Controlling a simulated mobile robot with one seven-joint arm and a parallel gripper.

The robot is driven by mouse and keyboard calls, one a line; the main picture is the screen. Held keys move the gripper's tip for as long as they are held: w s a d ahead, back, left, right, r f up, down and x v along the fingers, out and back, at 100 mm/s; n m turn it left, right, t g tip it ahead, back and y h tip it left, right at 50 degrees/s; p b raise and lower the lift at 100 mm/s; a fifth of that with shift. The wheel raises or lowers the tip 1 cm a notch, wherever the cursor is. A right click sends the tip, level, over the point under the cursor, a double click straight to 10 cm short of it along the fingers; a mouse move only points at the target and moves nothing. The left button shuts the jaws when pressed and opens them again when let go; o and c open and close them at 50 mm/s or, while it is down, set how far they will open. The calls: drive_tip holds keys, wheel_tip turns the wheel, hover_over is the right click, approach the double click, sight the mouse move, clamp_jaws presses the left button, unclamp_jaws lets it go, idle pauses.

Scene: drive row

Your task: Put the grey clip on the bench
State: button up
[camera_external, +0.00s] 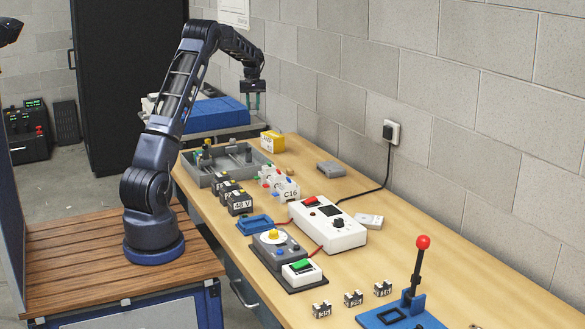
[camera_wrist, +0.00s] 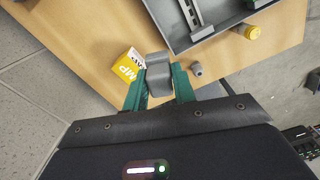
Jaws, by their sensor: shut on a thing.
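My gripper (camera_external: 253,101) is raised at the far end of the bench (camera_external: 440,255), near the blue case and above the level of the yellow box. In the wrist view its green fingers (camera_wrist: 157,72) are shut on the grey clip (camera_wrist: 158,77), a curved grey piece between the fingertips. The clip cannot be made out in the external view. The wooden bench top also shows below the fingers in the wrist view (camera_wrist: 85,45).
A yellow box (camera_external: 272,142) and a grey tray with rails (camera_external: 195,178) stand at the far end. A blue case (camera_external: 205,114) is behind. Labelled blocks, a white meter (camera_external: 327,223) and a red-knobbed lever (camera_external: 418,270) stand nearer.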

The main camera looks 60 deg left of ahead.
drive_tip(key=w+d+m, duration=0.2)
drive_tip(key=w+d, duration=0.6)
drive_tip(key=d, duration=0.3)
drive_tip(key=w+d+m, duration=0.2)
drive_tip(key=w+d, duration=0.6)
drive_tip(key=d, duration=0.3)
drive_tip(key=w+d+m, duration=0.2)
drive_tip(key=w+d, duration=0.2)
drive_tip(key=d, duration=0.8)
drive_tip(key=w+d+m, duration=0.1)
drive_tip(key=w+d, duration=0.3)
drive_tip(key=d, duration=0.8)
drive_tip(key=s+d+m, duration=0.2)
drive_tip(key=d, duration=1.4)
drive_tip(key=s+d+m, duration=0.2)
drive_tip(key=d+m, duration=0.1)
drive_tip(key=d, duration=1.3)
drive_tip(key=s+d+m, duration=0.2)
drive_tip(key=s+d, duration=0.1)
drive_tip(key=d, duration=1.3)
drive_tip(key=f, duration=1.9)
drive_tip(key=shift+w+a+f, duration=0.2)
drive_tip(key=shift+f, duration=0.2)
drive_tip(key=shift+f, duration=0.1)
drive_tip(key=o, duration=1)
